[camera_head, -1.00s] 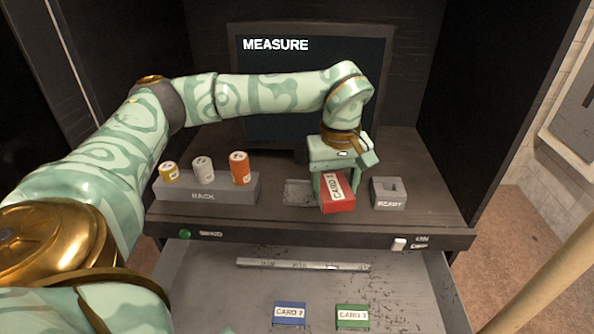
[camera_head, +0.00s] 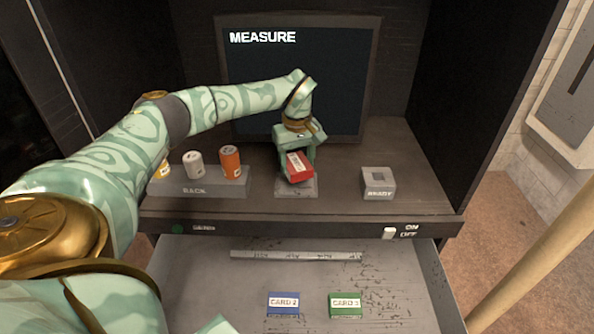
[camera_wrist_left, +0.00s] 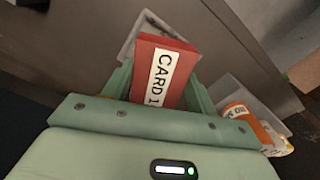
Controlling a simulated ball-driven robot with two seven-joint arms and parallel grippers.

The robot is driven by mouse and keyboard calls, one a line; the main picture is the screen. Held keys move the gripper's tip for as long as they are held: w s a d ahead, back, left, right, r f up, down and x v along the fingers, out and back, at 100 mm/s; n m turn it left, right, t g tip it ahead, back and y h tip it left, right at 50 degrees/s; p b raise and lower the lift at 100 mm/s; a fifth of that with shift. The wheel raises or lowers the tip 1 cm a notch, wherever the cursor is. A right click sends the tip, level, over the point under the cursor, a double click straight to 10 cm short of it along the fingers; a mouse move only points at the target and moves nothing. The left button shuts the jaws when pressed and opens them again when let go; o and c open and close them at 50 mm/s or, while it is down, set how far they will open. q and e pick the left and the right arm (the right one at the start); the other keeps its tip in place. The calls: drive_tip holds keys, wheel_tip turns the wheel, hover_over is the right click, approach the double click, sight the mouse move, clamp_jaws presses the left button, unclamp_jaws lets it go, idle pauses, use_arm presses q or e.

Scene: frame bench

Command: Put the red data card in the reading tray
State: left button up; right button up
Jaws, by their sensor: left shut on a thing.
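The red data card (camera_head: 299,174), with a white label, is held in my left gripper (camera_head: 297,158). In the left wrist view the card (camera_wrist_left: 165,66) reads "CARD 1" and sits between the two fingers (camera_wrist_left: 160,90). The grey reading tray (camera_head: 296,190) is on the bench shelf directly below the card in the head view. The card looks tilted and covers much of the tray, so I cannot tell whether they touch. The tray's edge (camera_wrist_left: 128,48) also shows beside the card in the wrist view. My right gripper is not in view.
A grey rack (camera_head: 205,188) with several cans stands left of the tray. A grey READY block (camera_head: 379,184) stands to the right. A screen (camera_head: 345,90) is behind. Below, an open drawer holds a blue card (camera_head: 284,303) and a green card (camera_head: 345,305).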

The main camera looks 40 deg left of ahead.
sight(297, 163)
use_arm(q)
wheel_tip(297, 163, down, 3)
drive_tip(key=shift+r, duration=0.1)
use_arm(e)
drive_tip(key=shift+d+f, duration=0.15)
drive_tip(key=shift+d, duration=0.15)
use_arm(q)
drive_tip(key=shift+f, duration=0.2)
drive_tip(key=shift+f, duration=0.45)
drive_tip(key=o, duration=1.1)
drive_tip(key=shift+r, duration=0.1)
wheel_tip(297, 163, up, 13)
drive_tip(key=shift+f+p, duration=0.1)
drive_tip(key=shift+p, duration=0.7)
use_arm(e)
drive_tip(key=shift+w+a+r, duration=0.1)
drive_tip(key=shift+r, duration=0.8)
